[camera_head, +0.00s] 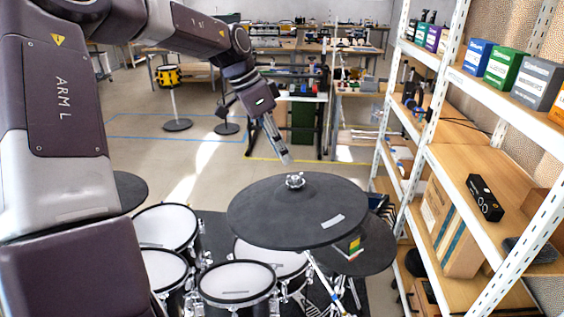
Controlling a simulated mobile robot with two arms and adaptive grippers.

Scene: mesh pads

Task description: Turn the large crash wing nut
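The large crash cymbal (270,215) is a dark round mesh pad on a stand, in the middle of the head view. Its silver wing nut (295,181) sits upright on top at the pad's centre. My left gripper (284,159) points down just above the wing nut and slightly to its left, with a small gap between them in the picture. Its fingers look close together, but I cannot tell whether they are apart. Nothing shows between them. My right gripper is not in view.
Several white-topped drum pads (236,282) stand below the cymbal, and another dark pad (365,247) is at its lower right. A white-framed shelf (436,160) with boxes stands close on the right. Workbenches fill the back, with open floor (150,150) before them.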

